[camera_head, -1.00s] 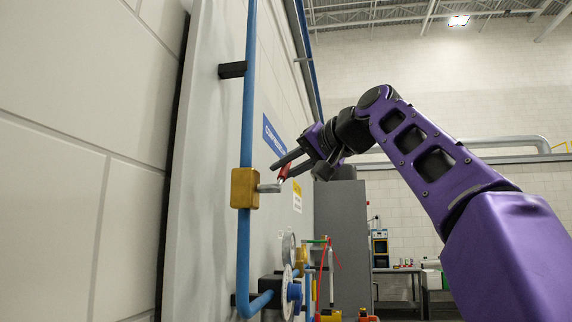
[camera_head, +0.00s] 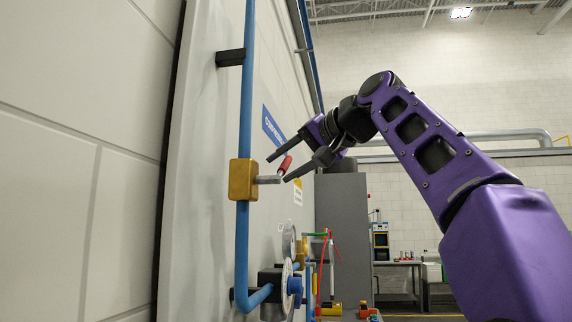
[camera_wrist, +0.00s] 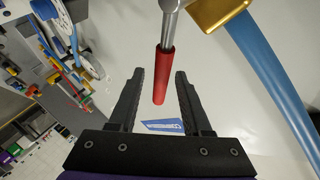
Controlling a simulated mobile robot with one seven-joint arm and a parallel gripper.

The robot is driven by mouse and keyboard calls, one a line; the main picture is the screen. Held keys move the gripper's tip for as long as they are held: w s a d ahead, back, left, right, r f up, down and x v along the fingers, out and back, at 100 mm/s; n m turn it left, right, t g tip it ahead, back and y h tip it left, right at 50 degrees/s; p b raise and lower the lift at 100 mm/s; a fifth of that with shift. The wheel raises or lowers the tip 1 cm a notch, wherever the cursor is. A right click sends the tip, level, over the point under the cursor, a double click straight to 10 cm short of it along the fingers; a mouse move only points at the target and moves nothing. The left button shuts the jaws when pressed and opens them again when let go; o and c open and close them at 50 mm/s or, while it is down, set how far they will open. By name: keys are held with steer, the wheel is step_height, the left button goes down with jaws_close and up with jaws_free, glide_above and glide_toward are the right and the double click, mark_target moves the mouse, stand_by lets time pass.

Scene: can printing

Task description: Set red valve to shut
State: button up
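The red valve has a lever with a red grip (camera_head: 285,165) on a silver stem (camera_head: 269,180), joined to a yellow-brass body (camera_head: 243,180) on the blue vertical pipe. In the head view the red grip tilts up and to the right from the stem. My gripper (camera_head: 278,170) is open, with one finger above and one below the grip. In the wrist view the red grip (camera_wrist: 163,78) lies between the two spread fingers (camera_wrist: 160,74), with gaps on both sides. The brass body (camera_wrist: 216,10) is only partly in that view.
The blue pipe (camera_head: 246,100) runs up the white panel, with a black bracket (camera_head: 230,58) above the valve. Below are a blue knob (camera_head: 293,286) and gauges (camera_head: 288,242). A grey cabinet (camera_head: 342,225) stands behind. Open room lies right of the panel.

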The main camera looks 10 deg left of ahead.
steer(key=v, duration=1.7)
steer(key=shift+s, duration=0.2)
steer(key=shift+d, duration=0.1)
